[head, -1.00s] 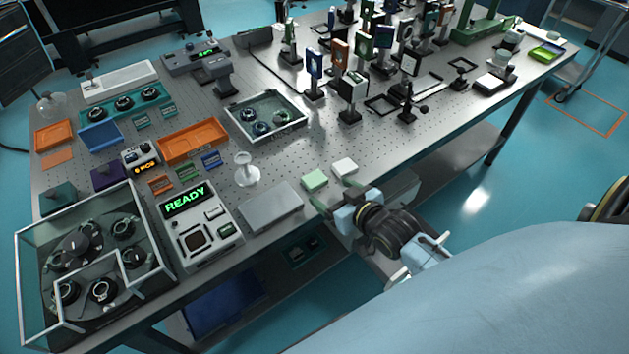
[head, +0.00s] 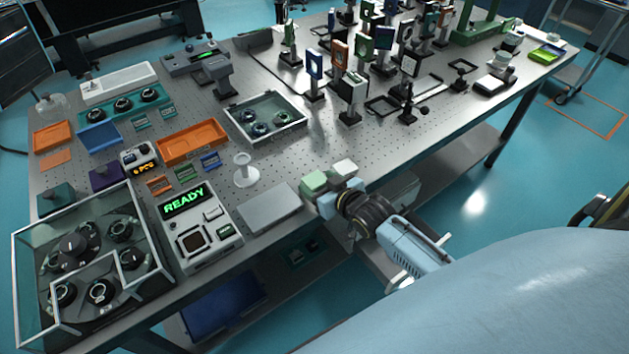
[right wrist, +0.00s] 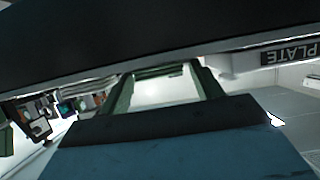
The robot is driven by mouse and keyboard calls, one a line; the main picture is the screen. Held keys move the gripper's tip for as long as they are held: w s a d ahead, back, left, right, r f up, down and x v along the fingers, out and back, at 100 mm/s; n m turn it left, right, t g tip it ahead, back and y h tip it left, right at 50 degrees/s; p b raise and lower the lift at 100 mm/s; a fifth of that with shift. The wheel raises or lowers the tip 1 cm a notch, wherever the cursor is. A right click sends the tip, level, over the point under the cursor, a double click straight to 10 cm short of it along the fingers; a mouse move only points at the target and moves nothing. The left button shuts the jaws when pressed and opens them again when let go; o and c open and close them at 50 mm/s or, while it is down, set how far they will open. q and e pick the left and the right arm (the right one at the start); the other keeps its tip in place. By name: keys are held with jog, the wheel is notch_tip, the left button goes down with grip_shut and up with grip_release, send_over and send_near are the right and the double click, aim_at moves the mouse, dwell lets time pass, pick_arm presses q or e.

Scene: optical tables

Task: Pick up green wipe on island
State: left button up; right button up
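I cannot tell whether a finger touches the green wipe. My left gripper is not in view.
A grey plate (head: 270,208) and a device reading READY (head: 200,225) lie left of the pads. A white stand (head: 245,170) is behind the plate. Several optics mounts (head: 352,95) stand farther back. The perforated tabletop behind the pads is clear.

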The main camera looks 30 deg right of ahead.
jog(key=c, duration=0.7)
jog(key=shift+r, duration=0.1)
